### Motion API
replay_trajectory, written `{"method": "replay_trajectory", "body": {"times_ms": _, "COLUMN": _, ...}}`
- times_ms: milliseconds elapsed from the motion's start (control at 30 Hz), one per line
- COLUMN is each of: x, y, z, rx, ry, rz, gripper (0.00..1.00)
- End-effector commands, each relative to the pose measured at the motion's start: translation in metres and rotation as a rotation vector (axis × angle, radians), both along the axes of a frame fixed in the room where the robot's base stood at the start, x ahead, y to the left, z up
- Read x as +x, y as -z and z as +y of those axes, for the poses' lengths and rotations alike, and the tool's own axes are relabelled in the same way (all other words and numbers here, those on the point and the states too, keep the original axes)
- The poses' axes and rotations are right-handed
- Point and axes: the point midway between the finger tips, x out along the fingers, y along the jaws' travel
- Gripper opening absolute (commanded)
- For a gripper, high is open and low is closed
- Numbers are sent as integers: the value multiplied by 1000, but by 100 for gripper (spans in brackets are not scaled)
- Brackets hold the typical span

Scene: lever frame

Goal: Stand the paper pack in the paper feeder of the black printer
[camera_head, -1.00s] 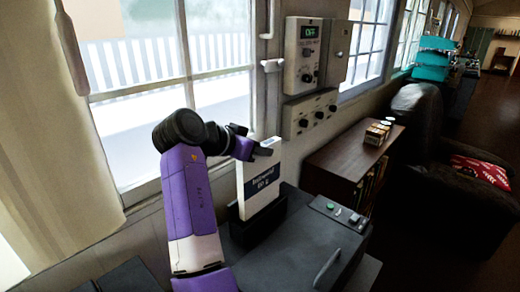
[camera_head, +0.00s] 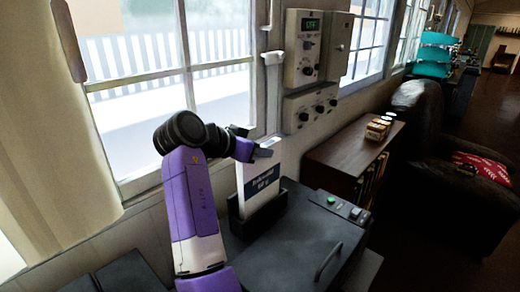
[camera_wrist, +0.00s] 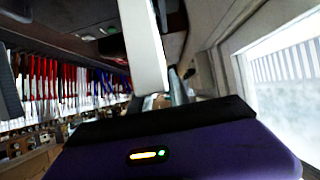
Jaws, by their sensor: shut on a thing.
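The white paper pack (camera_head: 262,184), with a dark blue label band, stands upright with its lower end in the black paper feeder (camera_head: 275,205) at the back of the black printer (camera_head: 300,245). My gripper (camera_head: 262,150) is at the top of the pack and shut on it. The wrist view shows the pack (camera_wrist: 142,45) as a pale slab running up from between the fingers. The pack's bottom edge is hidden by the feeder's front wall, so I cannot tell whether it touches the floor of the feeder.
A window (camera_head: 220,70) and wall lie close behind my arm. Grey control boxes (camera_head: 318,50) hang on the wall right of the gripper.

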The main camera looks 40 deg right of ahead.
Motion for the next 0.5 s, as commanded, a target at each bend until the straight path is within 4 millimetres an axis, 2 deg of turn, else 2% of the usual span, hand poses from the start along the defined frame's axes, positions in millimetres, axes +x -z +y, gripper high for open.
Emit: {"method": "replay_trajectory", "body": {"times_ms": 500, "x": 0, "y": 14, "z": 0, "rx": -1, "ry": 0, "rz": -1, "gripper": 0}}
